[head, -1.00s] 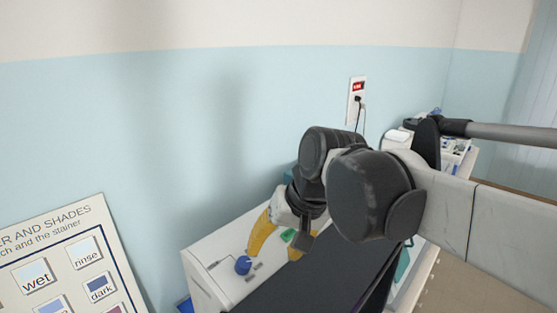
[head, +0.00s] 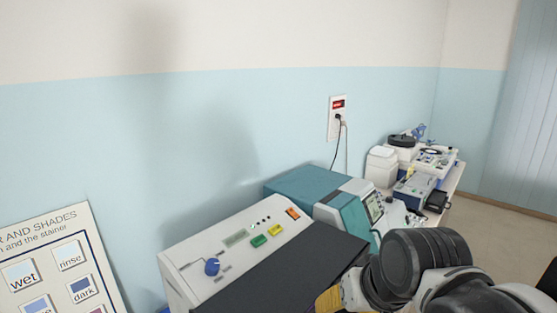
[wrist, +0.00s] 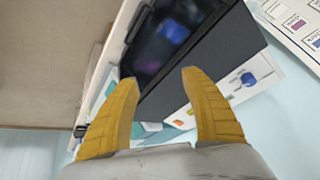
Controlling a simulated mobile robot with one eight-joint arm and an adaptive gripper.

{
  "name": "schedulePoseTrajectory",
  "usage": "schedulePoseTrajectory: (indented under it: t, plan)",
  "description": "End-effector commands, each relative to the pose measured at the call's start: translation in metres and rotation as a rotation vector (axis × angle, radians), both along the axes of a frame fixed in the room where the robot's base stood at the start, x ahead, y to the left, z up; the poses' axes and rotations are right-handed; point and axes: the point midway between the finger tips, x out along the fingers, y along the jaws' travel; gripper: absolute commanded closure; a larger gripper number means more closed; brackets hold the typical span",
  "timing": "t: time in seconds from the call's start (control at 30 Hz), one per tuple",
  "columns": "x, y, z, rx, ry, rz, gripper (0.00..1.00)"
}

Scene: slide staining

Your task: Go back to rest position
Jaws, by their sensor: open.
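My gripper shows in the wrist view (wrist: 158,100) with its two yellow fingers spread wide and nothing between them. In the head view only a small piece of a yellow finger (head: 329,299) shows low in the picture, beside my dark arm joints. The stainer (head: 240,240), a white box with a dark front, a blue knob (head: 212,267) and green and yellow buttons, stands to the left of my arm. In the wrist view its dark part (wrist: 165,50) lies beyond my fingertips.
A teal machine (head: 305,187) stands behind the stainer. Further instruments (head: 425,165) stand on the bench at the right. A wall socket (head: 338,118) has cords plugged in. A sign with labelled tiles (head: 60,265) is at the lower left.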

Motion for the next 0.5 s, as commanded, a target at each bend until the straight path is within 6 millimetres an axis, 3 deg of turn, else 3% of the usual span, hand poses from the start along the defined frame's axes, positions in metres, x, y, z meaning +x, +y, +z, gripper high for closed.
schedulePoseTrajectory:
  t: [0.3, 0.5]
  plan:
    - [-0.051, -0.075, -0.055, -0.130, -0.120, -0.091, 0.45]
    - [-0.047, -0.072, -0.111, -0.125, -0.117, -0.084, 0.45]
